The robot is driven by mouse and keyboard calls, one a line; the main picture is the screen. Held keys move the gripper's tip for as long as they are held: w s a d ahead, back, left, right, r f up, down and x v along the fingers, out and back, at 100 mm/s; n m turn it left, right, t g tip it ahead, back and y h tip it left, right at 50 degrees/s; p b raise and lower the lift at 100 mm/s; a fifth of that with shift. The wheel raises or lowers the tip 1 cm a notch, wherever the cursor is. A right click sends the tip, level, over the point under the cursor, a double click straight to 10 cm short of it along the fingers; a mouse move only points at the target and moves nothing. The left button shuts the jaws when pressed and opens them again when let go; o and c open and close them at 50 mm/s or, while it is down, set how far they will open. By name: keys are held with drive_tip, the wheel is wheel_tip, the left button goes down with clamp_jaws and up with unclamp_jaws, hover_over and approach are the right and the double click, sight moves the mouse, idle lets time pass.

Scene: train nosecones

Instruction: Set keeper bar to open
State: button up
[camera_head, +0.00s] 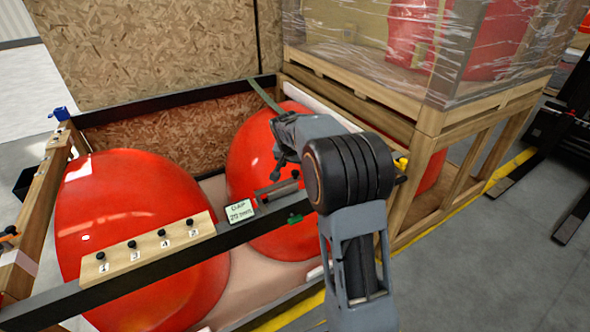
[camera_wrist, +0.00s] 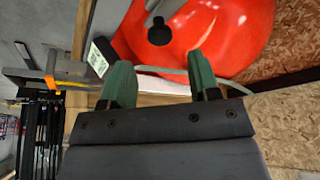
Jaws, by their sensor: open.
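A short grey bar with a black knob (camera_head: 277,188) sits beside the "GAP 20 mm" card (camera_head: 240,211), at the crate's front rail; it may be the keeper bar, but I cannot tell its setting. My gripper (camera_head: 279,160) is above and behind it, in front of the right red nosecone (camera_head: 245,160). In the wrist view my gripper (camera_wrist: 161,78) has its two green fingers apart, with nothing held between them. A black round knob (camera_wrist: 160,32) shows beyond the fingers against the red nosecone (camera_wrist: 225,35). My arm hides part of the rail's right end.
A wooden strip with numbered black pegs (camera_head: 150,248) lies along the dark front rail (camera_head: 130,283). The left red nosecone (camera_head: 130,220) fills the crate's left side. A wrapped crate (camera_head: 470,100) stands at the back right. Open floor (camera_head: 480,270) lies to the right.

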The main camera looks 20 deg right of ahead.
sight(295, 171)
drive_tip(key=shift+x, duration=2.6)
drive_tip(key=shift+c, duration=0.3)
clamp_jaws()
